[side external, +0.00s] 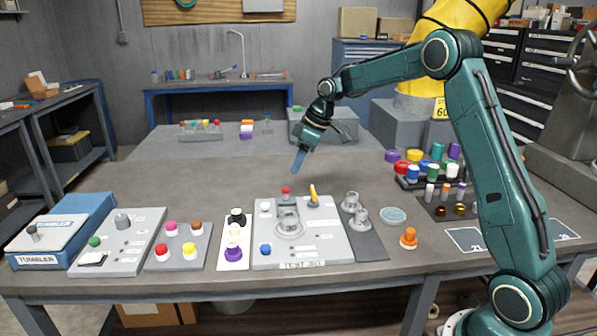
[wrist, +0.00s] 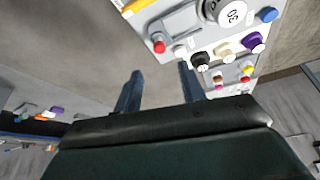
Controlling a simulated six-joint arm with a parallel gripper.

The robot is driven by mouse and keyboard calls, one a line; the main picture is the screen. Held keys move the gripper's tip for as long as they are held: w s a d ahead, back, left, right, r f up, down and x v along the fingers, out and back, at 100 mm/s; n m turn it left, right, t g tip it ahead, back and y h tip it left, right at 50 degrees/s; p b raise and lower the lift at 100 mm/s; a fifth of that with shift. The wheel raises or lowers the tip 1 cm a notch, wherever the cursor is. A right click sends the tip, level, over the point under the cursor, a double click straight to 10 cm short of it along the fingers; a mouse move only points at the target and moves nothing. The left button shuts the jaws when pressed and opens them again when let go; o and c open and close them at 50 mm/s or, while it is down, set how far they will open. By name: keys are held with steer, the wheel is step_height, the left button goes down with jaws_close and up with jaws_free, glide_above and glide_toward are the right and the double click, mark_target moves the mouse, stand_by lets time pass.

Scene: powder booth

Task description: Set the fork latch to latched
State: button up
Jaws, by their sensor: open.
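The grey test panel (side external: 335,243) lies on the bench, with a round grey dial (side external: 289,222) in its middle. Behind the dial is a small grey fitting with a red-tipped end (side external: 286,190), which looks most like the fork latch; whether it is latched I cannot tell. The red tip also shows in the wrist view (wrist: 158,47), beside a grey bar (wrist: 178,25). A yellow lever (side external: 313,195) stands right of it. My gripper (side external: 299,165) is open and empty, above and behind the panel; its two blue fingers show apart in the wrist view (wrist: 160,68).
A blue knob (side external: 265,249) and a white knob (side external: 265,207) sit on the panel's left side. Left are a strip with black and purple knobs (side external: 233,253) and further panels. Right are grey cylinders (side external: 361,215) and an orange knob (side external: 408,238). The bench behind the panel is clear.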

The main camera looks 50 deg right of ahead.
mark_target(285, 188)
steer(key=x, duration=1)
jaws_close()
